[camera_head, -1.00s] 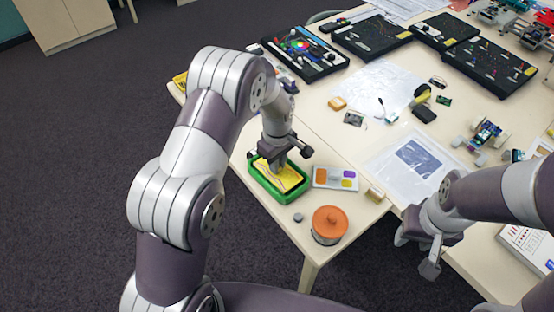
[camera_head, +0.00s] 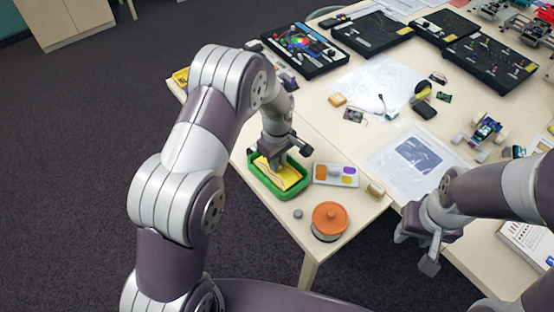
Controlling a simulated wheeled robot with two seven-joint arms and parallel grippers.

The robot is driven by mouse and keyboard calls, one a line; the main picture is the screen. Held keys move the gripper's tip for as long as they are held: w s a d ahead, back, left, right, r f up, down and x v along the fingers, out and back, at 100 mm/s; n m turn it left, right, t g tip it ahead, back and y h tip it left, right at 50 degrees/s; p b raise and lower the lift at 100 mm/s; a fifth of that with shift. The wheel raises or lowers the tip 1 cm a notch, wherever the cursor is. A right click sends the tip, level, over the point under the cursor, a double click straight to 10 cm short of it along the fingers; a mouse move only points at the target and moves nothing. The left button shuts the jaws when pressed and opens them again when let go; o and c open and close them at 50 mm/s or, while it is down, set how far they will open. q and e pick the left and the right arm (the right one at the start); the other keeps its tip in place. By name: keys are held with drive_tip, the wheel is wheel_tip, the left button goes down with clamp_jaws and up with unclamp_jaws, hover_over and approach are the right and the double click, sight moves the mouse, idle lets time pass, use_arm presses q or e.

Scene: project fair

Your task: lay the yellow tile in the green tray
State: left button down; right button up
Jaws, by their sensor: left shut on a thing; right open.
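The green tray (camera_head: 289,192) stands near the left corner of the table, just left of a white board with coloured patches. A yellow tile (camera_head: 288,178) shows inside the tray's rim, partly hidden by my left gripper. My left gripper (camera_head: 277,168) reaches down into the tray and is shut on the yellow tile. Whether the tile touches the tray floor I cannot tell. My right gripper (camera_head: 416,252) is open and empty, over the table's front edge at the right.
An orange-lidded round container (camera_head: 329,221) and a small grey knob (camera_head: 298,214) stand in front of the tray. The white board (camera_head: 335,175) lies to its right. A wooden block (camera_head: 375,189) is near the front edge. Black panels (camera_head: 305,50) stand farther back.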

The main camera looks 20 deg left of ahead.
use_arm(q)
drive_tip(key=shift+f+b, duration=0.45)
drive_tip(key=shift+f, duration=0.35)
drive_tip(key=c, duration=0.6)
unclamp_jaws()
wheel_tip(320, 180, up, 7)
drive_tip(key=p, duration=0.5)
drive_tip(key=shift+r+p, duration=0.1)
drive_tip(key=shift+p, duration=0.25)
